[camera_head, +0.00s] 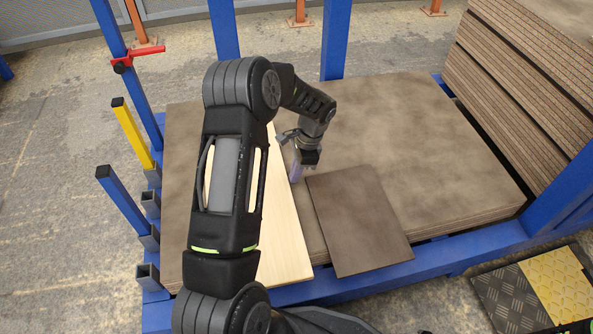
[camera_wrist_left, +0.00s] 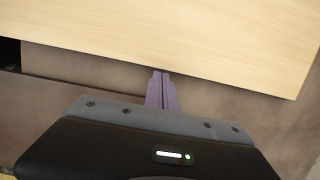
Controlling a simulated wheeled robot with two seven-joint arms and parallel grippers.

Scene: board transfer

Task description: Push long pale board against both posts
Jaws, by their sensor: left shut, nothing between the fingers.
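The long pale board (camera_head: 285,250) lies on the brown board stack, left of centre in the head view, and my left arm hides much of it. In the left wrist view the pale board (camera_wrist_left: 170,35) fills the top. My left gripper (camera_head: 295,175) is shut and empty, pointing down beside the board's right long edge. Its purple fingertips (camera_wrist_left: 161,74) meet the board's edge in the wrist view; I cannot tell whether they touch. A yellow post (camera_head: 132,132) and a blue post (camera_head: 122,200) stand along the left side, apart from the visible board. My right gripper is out of view.
A smaller dark board (camera_head: 358,220) lies right of the pale board on the brown stack (camera_head: 420,130). A tall stack of brown boards (camera_head: 520,80) stands at the right. Blue frame uprights rise at the back. Empty square sockets (camera_head: 147,276) line the left side.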

